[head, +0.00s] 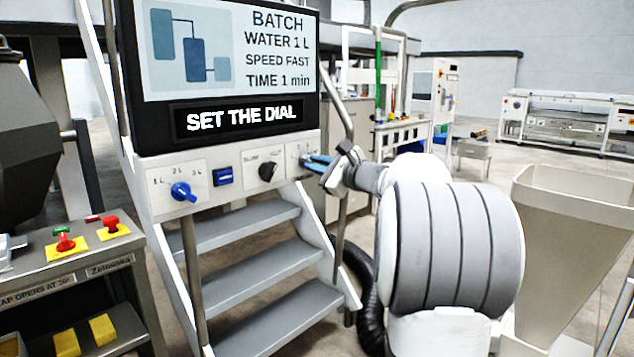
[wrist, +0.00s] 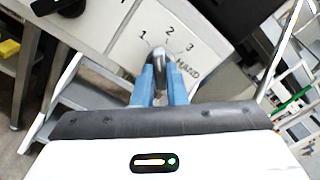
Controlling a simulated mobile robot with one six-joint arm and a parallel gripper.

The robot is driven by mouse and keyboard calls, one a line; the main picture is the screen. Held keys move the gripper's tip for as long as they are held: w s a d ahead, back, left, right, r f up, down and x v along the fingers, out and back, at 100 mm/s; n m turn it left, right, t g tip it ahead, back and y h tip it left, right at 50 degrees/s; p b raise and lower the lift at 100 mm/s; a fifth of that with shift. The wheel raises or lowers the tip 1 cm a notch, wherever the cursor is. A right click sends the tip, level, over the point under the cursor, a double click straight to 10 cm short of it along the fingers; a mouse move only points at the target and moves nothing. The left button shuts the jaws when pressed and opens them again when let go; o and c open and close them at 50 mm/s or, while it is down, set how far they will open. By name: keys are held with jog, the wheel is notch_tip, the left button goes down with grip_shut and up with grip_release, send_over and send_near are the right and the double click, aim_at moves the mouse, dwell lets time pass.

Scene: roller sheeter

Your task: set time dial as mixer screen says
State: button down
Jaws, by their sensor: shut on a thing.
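The mixer screen (head: 230,52) in the head view reads "BATCH, WATER 1 L, SPEED FAST, TIME 1 min", with "SET THE DIAL" below. The time dial (wrist: 159,59) shows in the wrist view on a white plate (wrist: 136,45) marked 1, 2, 3 and HAND. My gripper (wrist: 162,80) has its blue fingers shut on the dial's knob. In the head view my gripper (head: 318,160) is at the right end of the control panel and hides most of that dial. The fingers cover much of the knob, and I cannot tell which mark it points to.
The same panel carries a blue water dial (head: 182,191), a blue switch (head: 223,175) and a black speed dial (head: 268,172) left of my gripper. Grey steps (head: 245,228) stand below it. A stand with red buttons (head: 65,242) is at the left, a beige hopper (head: 570,240) at the right.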

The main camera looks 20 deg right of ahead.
jog(key=n+b, duration=0.4)
jog(key=b, duration=0.1)
jog(key=shift+f+n, duration=0.2)
jog(key=shift+n, duration=0.2)
jog(key=c, duration=1.5)
grip_release()
jog(key=shift+r, duration=0.15)
jog(key=shift+o, duration=0.2)
jog(key=shift+s, duration=0.1)
jog(key=p+v, duration=0.1)
jog(key=v, duration=0.6)
jog(key=shift+s+d, duration=0.15)
jog(key=shift+s, duration=0.15)
